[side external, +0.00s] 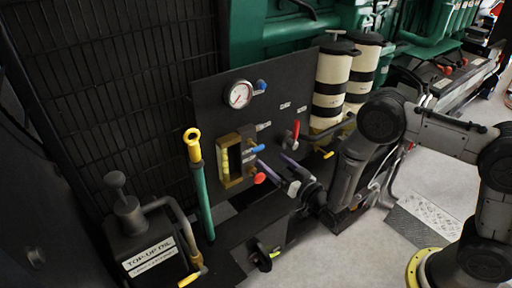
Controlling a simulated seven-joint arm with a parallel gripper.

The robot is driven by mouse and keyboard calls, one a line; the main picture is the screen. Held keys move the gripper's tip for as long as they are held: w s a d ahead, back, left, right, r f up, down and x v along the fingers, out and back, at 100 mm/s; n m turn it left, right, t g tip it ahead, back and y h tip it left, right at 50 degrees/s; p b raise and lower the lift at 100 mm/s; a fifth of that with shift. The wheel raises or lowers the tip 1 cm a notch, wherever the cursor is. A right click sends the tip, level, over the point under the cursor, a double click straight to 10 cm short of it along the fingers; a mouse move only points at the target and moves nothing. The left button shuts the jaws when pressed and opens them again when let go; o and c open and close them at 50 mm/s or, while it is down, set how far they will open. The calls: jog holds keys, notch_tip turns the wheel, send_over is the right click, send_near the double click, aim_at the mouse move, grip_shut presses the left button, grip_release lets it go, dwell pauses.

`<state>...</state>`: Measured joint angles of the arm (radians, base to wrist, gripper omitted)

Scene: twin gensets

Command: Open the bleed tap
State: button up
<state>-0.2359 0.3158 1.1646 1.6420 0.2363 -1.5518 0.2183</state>
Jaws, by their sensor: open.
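A dark upright panel (210,100) carries several taps, and their small labels are too small to read, so I cannot tell which is the bleed tap. A blue handle (261,85) sits beside the round gauge (239,94). Another blue handle (257,149) and a red knob (260,178) sit right of a brass-framed sight glass (224,160). A red lever (296,129) points up farther right. A yellow handle (328,154) is below the filters. My gripper (271,160) is open in front of the panel, its fingers pointing up-left near the lower blue handle and red knob. Contact cannot be told.
A labelled top-up oil can (145,240) is at front left. Cream and black cylinders (331,85) stand at right. Grey floor (330,260) is open at the front.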

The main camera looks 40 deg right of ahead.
aim_at(256, 146)
jog(key=w, duration=0.9)
jog(key=c, duration=1.3)
jog(key=shift+o, duration=0.2)
